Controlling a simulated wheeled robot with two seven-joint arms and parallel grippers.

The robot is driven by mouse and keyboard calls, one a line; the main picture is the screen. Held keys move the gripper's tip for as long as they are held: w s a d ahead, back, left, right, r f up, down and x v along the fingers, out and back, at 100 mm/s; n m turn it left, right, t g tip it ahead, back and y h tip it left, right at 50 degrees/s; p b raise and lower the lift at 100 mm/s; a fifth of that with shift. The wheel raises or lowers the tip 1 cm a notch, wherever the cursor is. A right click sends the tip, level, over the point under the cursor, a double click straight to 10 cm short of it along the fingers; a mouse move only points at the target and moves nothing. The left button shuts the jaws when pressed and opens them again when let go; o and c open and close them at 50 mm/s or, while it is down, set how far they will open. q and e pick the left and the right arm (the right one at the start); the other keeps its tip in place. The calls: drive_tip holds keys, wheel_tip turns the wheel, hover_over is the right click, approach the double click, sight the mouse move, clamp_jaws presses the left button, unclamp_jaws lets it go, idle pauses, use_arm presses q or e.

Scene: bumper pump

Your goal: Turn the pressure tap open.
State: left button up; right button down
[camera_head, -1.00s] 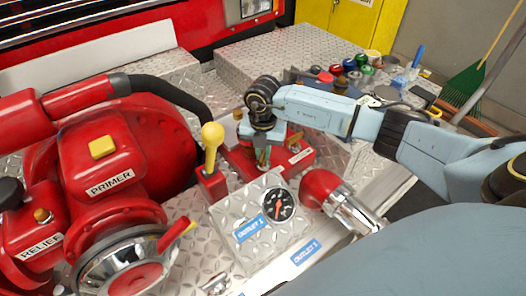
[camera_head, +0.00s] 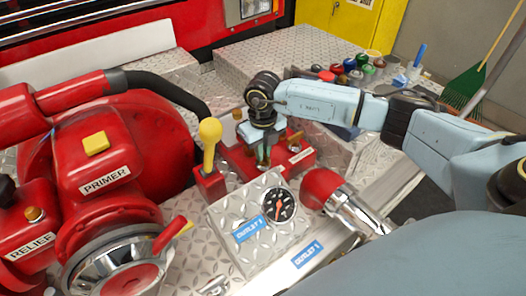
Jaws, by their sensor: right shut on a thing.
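My right gripper (camera_head: 263,156) points down at the red block (camera_head: 238,158) behind the gauge panel. It is shut on a small part there, which I take to be the pressure tap; the fingers and wrist hide most of it, and its turn angle cannot be told. A bit of green shows between the fingers. The round black gauge (camera_head: 279,205) with a red needle sits on the tread-plate panel in front. My left gripper is not in view.
A yellow-knobbed lever (camera_head: 210,145) stands close left of my right gripper. The red pump body (camera_head: 130,150) with a black hose fills the left. A red-capped chrome outlet (camera_head: 325,190) is at front right. Several coloured caps (camera_head: 350,68) and a green broom (camera_head: 466,85) are behind.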

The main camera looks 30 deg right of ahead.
drive_tip(key=shift+r+n, duration=0.1)
drive_tip(key=shift+n, duration=0.3)
drive_tip(key=c, duration=1.8)
unclamp_jaws()
drive_tip(key=shift+o, duration=0.2)
wheel_tip(320, 180, up, 13)
drive_tip(key=shift+r, duration=0.2)
drive_tip(key=shift+s+f, duration=0.1)
